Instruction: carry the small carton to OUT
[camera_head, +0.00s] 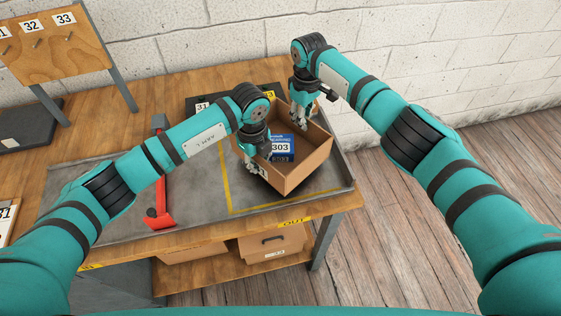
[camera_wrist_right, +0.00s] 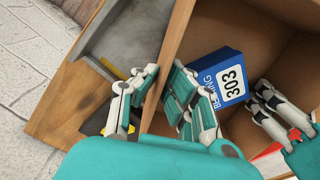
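The small carton (camera_head: 306,172) is an open brown box over the right end of the grey bench mat, within the yellow-lined area by the OUT label (camera_head: 293,222). A blue box marked 303 (camera_head: 282,148) lies inside it; it also shows in the right wrist view (camera_wrist_right: 222,78). My left gripper (camera_head: 257,160) is shut on the carton's left wall. My right gripper (camera_head: 298,117) is shut on the far wall, with fingers on both sides of it in the right wrist view (camera_wrist_right: 160,98). I cannot tell whether the carton's bottom touches the mat.
A red-handled tool (camera_head: 159,205) lies on the mat to the left. A dark tray (camera_head: 203,104) with number labels stands behind the carton. A numbered wooden board (camera_head: 45,45) stands at the back left. Another carton (camera_head: 272,243) sits on the shelf below. The bench ends just right of the carton.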

